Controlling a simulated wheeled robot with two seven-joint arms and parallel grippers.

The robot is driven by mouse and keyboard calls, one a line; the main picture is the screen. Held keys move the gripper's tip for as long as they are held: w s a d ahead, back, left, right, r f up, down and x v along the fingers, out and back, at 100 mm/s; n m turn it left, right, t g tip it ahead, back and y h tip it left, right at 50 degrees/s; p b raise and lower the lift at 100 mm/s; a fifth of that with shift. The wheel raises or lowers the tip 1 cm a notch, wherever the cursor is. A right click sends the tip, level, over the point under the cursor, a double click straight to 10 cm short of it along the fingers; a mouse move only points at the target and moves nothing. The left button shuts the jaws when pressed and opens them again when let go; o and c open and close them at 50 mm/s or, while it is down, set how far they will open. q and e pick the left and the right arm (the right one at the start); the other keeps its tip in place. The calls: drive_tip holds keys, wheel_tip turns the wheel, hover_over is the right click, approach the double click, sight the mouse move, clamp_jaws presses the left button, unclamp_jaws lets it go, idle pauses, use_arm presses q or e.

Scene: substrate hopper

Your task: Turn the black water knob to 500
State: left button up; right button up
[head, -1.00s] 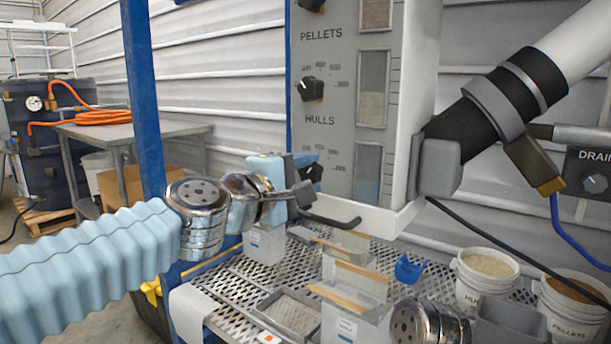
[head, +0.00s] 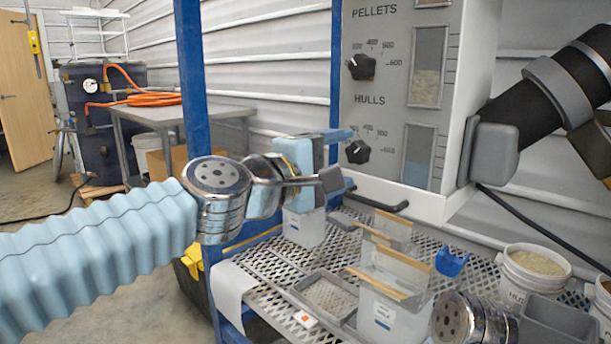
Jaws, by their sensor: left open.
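The lowest black knob (head: 357,151) sits on the grey panel, beside a window (head: 418,155) filled with blue. Its scale shows above it. Any label below it is hidden, and I cannot read where the knob points. My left gripper (head: 342,160) is open just left of this knob, with one finger above and the other below its height. I cannot tell whether it touches the knob. My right gripper (head: 555,322) shows only in part at the lower right; its fingers cannot be made out.
Another black knob (head: 361,67) sits higher, above the HULLS label. A black handle (head: 375,203) sticks out under the panel. A mesh table (head: 265,250) below carries bins, a blue scoop (head: 451,262) and a bucket (head: 535,272). A blue post (head: 192,80) stands left.

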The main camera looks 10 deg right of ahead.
use_arm(q)
drive_tip(key=b+v, duration=0.1)
drive_tip(key=v, duration=0.8)
drive_tip(key=shift+s+a, duration=0.25)
drive_tip(key=shift+a, duration=0.05)
